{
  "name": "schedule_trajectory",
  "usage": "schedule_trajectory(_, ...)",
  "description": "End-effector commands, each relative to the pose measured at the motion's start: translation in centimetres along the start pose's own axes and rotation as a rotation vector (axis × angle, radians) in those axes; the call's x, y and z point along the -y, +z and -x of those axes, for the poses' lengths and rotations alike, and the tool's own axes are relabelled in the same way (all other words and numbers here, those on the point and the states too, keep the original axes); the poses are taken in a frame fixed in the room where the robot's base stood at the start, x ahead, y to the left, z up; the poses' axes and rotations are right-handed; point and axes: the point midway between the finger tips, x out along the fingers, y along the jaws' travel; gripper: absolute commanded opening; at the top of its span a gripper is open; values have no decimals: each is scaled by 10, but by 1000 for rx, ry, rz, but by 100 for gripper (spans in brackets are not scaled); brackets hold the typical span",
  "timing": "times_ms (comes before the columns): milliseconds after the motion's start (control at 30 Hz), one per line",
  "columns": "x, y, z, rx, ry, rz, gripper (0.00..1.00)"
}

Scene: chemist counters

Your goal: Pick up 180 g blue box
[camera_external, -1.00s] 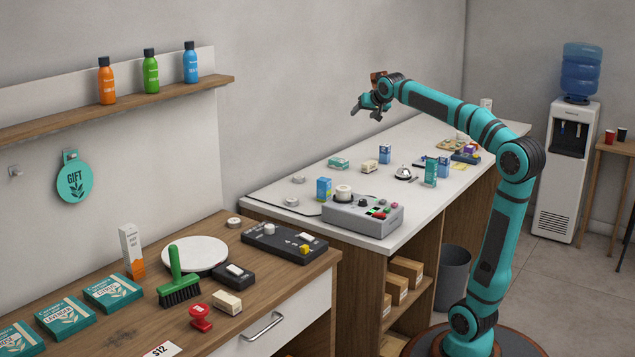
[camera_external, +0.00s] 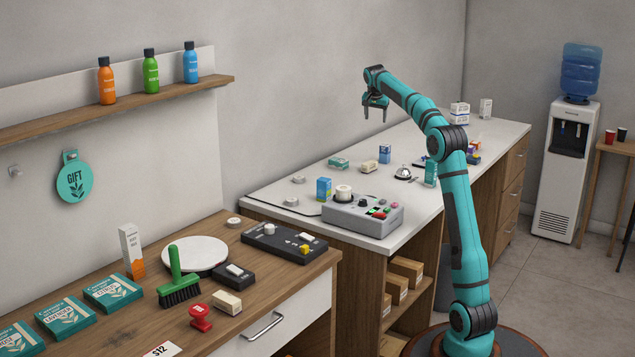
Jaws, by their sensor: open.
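A blue box (camera_external: 385,153) with a white lower part stands upright on the white counter, right of the middle. A blue and green box (camera_external: 324,189) stands at the counter's near end, left of the grey device. The labels are too small to read, so I cannot tell which one is 180 g. My gripper (camera_external: 375,116) is open and empty, fingers pointing down, well above the counter and above the first blue box. My arm hides part of the counter's right side.
A grey control device (camera_external: 363,215) stands at the near end of the white counter (camera_external: 270,190). A silver bell (camera_external: 403,173), a cream block (camera_external: 369,167), a teal box (camera_external: 338,163) and a tall teal box (camera_external: 431,174) stand near the blue box. White boxes (camera_external: 459,113) stand farther back.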

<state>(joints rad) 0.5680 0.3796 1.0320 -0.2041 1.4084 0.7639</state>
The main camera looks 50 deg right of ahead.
Motion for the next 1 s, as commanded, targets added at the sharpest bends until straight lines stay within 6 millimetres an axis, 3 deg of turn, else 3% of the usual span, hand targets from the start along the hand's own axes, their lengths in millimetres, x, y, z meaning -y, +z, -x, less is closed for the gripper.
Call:
schedule_trajectory(33,-3,-12,-15,15,26,-27,64)
schedule_trajectory(133,-10,-29,-36,38,69,-74,64)
schedule_trajectory(333,-18,-46,-58,64,117,-126,64)
schedule_trajectory(567,-22,-47,-80,70,125,-134,64)
schedule_trajectory(1000,-30,-40,-156,69,124,-133,64)
